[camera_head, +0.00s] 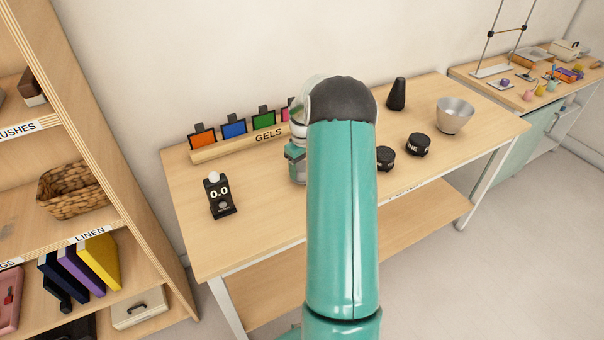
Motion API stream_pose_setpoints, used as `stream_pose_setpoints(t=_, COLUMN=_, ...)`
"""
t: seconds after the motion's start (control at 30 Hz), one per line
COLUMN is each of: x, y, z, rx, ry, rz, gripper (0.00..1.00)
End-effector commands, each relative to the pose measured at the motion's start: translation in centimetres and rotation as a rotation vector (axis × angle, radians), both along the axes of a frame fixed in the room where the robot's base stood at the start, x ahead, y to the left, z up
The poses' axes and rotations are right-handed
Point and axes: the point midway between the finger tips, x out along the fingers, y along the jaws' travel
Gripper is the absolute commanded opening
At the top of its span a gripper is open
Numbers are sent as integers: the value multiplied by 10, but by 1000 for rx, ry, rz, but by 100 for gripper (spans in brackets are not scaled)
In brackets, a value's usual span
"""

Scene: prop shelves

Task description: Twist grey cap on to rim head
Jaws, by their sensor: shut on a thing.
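My teal arm fills the middle of the view and covers much of the table. A small part of my gripper (293,153) shows just left of the arm, low over the table. It is shut on a grey piece (298,173), apparently the grey cap, which is mostly hidden behind the arm. I cannot tell whether the cap touches the rim head. The rim head cannot be made out and may be behind the arm.
A rack of coloured gels (212,153) stands at the back of the wooden table (262,233). The table's front left is clear.

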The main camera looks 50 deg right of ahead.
Motion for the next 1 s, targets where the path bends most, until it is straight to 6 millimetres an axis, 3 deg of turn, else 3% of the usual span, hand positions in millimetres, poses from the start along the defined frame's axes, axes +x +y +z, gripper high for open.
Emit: stream_pose_setpoints(t=1.0, x=0, y=0, z=55, rx=0, ry=-1, rz=0, gripper=38)
